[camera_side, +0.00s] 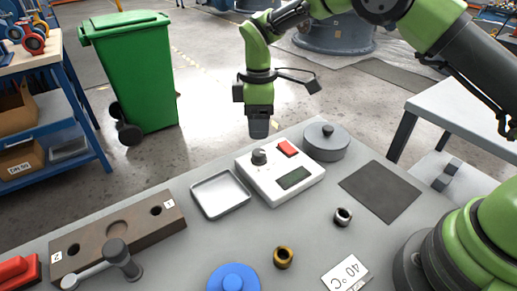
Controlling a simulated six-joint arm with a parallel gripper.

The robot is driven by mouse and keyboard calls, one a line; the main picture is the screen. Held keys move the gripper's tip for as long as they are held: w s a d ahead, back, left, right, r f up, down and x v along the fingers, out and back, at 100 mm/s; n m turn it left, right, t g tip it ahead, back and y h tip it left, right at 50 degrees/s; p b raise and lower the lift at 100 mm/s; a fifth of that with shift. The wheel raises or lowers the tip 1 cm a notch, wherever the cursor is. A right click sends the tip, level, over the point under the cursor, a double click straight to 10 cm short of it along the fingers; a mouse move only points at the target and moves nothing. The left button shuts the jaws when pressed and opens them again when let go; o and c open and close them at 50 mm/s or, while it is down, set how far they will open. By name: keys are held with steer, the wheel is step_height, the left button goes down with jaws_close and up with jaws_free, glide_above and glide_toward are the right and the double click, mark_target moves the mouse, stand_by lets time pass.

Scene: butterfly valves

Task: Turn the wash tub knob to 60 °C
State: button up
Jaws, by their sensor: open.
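A white control box (262,188) stands on the grey bench, with a dark round knob (259,157), a red button (288,148) and a small dark display (294,178). The knob's marks are too small to read. To its right is a round grey tub (326,144) with a small black knob (328,130) on top. I cannot tell which knob is the wash tub's.
A shallow metal tray (220,194) is left of the box. A brown block (118,233) with holes, a grey lever handle (118,252), a blue round part (233,279), a brass ring (283,257) and a steel ring (343,216) lie around. A dark mat (380,192) is at right.

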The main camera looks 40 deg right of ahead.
mark_target(259, 152)
step_height(259, 152, down, 8)
steer(key=shift+f, duration=0.1)
stand_by(0.4)
steer(key=c, duration=0.9)
